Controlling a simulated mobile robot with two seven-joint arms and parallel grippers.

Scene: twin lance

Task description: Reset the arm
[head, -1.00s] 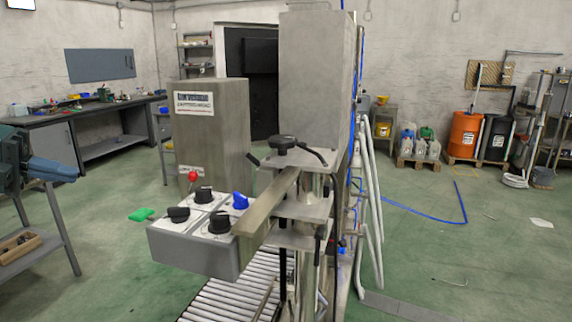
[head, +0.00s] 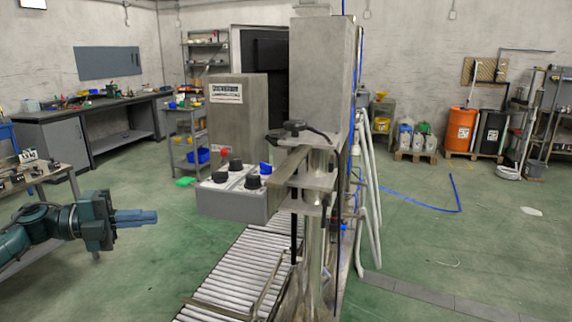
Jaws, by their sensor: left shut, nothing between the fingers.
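My left gripper (head: 136,217) shows at the lower left. Its dark teal arm comes in from the left edge, and its blue-grey fingers point right. The fingers are together with nothing between them. It hangs in free air, apart from the machine. The control box (head: 228,200) with black knobs, a blue knob and a red knob stands to the right of the gripper, with a clear gap between them. My right gripper is out of view.
A roller conveyor (head: 240,270) runs under the tall grey machine (head: 322,75) in the middle. A workbench (head: 55,180) with small parts stands behind my left arm. A blue hose (head: 420,208) lies on the green floor at right, which is mostly clear.

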